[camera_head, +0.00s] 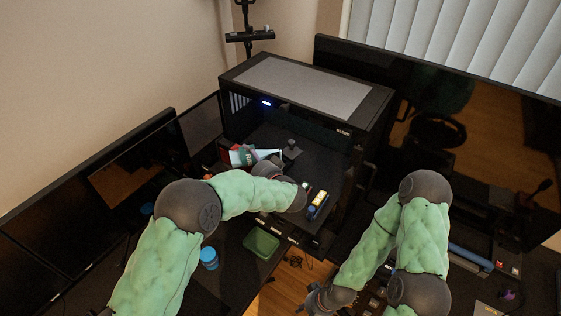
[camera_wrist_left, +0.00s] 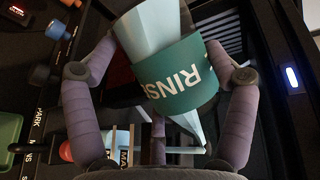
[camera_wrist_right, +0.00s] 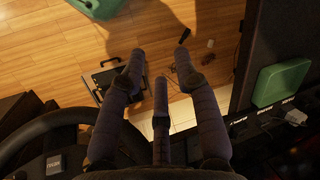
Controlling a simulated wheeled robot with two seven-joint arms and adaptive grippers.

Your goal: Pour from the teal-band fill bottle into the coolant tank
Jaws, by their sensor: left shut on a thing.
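The teal-band bottle (camera_wrist_left: 185,78) is pale with a dark teal band reading RINSE. It is tilted, its narrow tip towards the lower right in the left wrist view. My left gripper (camera_head: 263,167) is shut on it inside the open-fronted black case. In the head view the bottle is small and partly hidden by my wrist. A pale piece lettered "MA" (camera_wrist_left: 122,146) shows below the bottle, mostly covered by my gripper; I cannot tell if it is the coolant tank. My right gripper (camera_wrist_right: 163,75) is open and empty above the floor.
The black case (camera_head: 312,90) has a grey top panel. A green tray (camera_head: 261,243) lies on the desk in front of it. A blue-lidded jar (camera_head: 209,258) stands by my left arm. Monitors flank the case. A steering wheel (camera_wrist_right: 60,125) is beside my right gripper.

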